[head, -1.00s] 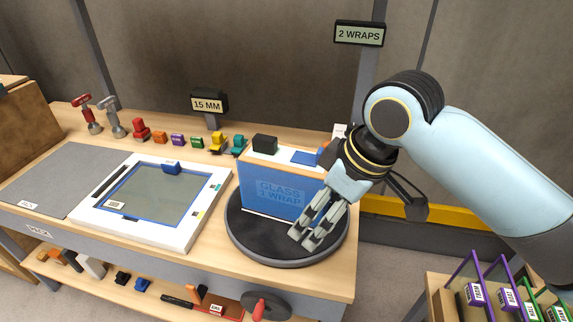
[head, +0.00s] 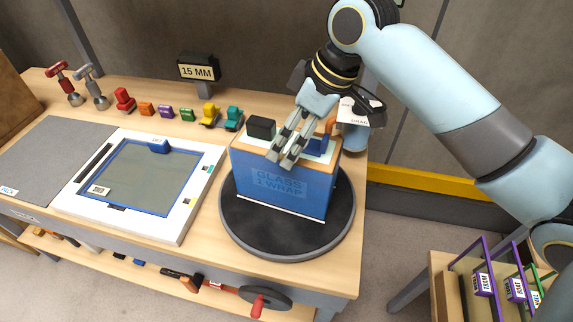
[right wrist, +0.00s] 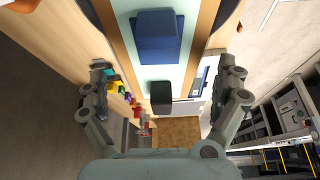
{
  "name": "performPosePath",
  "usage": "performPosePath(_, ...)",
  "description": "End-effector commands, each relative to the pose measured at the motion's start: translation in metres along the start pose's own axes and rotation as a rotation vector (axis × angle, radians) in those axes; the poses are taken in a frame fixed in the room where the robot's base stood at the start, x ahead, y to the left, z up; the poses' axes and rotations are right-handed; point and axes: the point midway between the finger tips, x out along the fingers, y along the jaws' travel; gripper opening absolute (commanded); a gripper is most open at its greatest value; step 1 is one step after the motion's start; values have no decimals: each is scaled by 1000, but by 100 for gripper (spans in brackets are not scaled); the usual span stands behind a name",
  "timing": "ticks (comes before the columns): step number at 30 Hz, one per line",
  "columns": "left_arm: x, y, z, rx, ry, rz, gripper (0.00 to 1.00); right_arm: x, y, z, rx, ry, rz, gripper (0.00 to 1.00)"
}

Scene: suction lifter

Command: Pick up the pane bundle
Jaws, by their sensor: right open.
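The pane bundle (head: 275,185) is a blue-wrapped upright block printed "GLASS 1 WRAP". It stands on a round black turntable (head: 245,236) at the bench's right end. A black block (head: 261,127) and a blue block (head: 318,145) sit on its wood-edged top. My right gripper (head: 281,157) points down at the bundle's top, fingers apart and empty. In the right wrist view the bundle's top (right wrist: 186,75) lies between the spread fingers (right wrist: 167,72). Whether the fingers touch it I cannot tell. My left gripper is out of view.
A white frame with a blue-edged pane (head: 150,180) lies left of the turntable, beside a grey mat (head: 45,155). A "15 MM" sign (head: 198,71) stands behind. A rack with purple frames (head: 482,270) is at lower right.

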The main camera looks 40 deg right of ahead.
Motion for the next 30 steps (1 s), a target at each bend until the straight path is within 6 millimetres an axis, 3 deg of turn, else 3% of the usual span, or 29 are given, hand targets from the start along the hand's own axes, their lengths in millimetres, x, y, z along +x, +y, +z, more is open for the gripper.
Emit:
performPosePath(7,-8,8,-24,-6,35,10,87,37,1,2,3,-2,-3,100)
performPosePath(16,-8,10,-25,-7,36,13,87,44,2,2,0,-1,0,100)
performPosePath(30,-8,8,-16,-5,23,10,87,44,2,2,0,-1,0,38)
